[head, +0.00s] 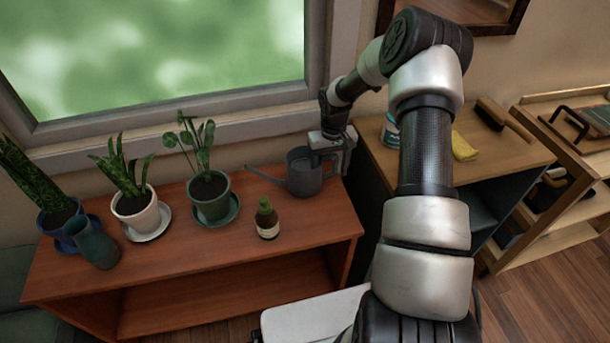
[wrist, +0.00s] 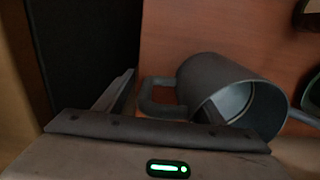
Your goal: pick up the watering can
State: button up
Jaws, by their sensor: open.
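The grey watering can (head: 303,176) stands upright on the right end of the reddish wooden shelf, its spout pointing left. My gripper (head: 333,155) is at the can's right side, by the handle. In the wrist view the can (wrist: 207,72) shows its open top, and its loop handle (wrist: 147,96) faces the left finger. My gripper (wrist: 178,105) is open there, with the handle seen between the fingers. The right finger is mostly hard to make out against the can. I cannot tell whether either finger touches the handle.
A desk (head: 500,160) with a yellow cloth (head: 463,147) is close on the right. The window wall is behind.

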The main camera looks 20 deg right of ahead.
grip_shut()
jog(key=shift+w+r, duration=0.1)
jog(key=shift+r, duration=0.2)
